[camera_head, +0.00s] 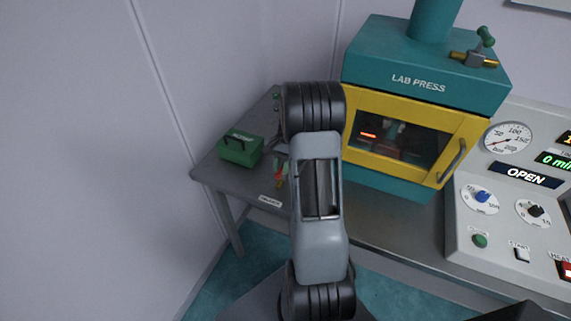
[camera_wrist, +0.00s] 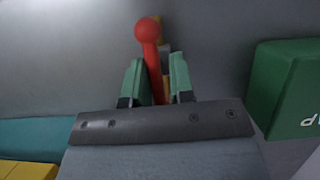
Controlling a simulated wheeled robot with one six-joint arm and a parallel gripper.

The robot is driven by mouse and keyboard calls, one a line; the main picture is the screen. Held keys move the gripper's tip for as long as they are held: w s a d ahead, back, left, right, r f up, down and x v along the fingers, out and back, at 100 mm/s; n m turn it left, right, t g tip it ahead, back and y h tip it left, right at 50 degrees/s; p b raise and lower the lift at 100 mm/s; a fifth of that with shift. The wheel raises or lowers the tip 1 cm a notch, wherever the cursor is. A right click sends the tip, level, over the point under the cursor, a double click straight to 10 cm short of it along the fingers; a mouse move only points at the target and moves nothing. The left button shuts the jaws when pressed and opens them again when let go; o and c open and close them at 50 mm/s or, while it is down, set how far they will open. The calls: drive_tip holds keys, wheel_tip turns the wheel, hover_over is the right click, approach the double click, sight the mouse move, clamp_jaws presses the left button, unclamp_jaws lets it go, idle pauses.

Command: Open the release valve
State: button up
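A red lever with a round ball end (camera_wrist: 151,60) stands up between the two green fingers of my gripper (camera_wrist: 157,75) in the wrist view. A bit of yellow shows beside the lever, and a gap shows between it and the right finger. My gripper looks open around the lever. The lever's base is hidden behind the gripper body. In the head view a small red and orange piece (camera_head: 279,174) shows beside my arm near the table's front edge, and my arm hides much of that spot.
A green box (camera_head: 240,149) sits on the grey table (camera_head: 218,176) at the left; it is also close on the right in the wrist view (camera_wrist: 285,85). The teal and yellow lab press (camera_head: 405,75), with a green-handled brass valve (camera_head: 474,58) on top, and a control panel (camera_head: 500,230) stand right.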

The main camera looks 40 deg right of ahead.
drive_tip(key=shift+o, duration=1.3)
drive_tip(key=shift+s+d, duration=0.1)
drive_tip(key=v, duration=1.3)
drive_tip(key=shift+d+r+b, duration=0.2)
drive_tip(key=shift+r+b, duration=0.15)
drive_tip(key=shift+b, duration=0.05)
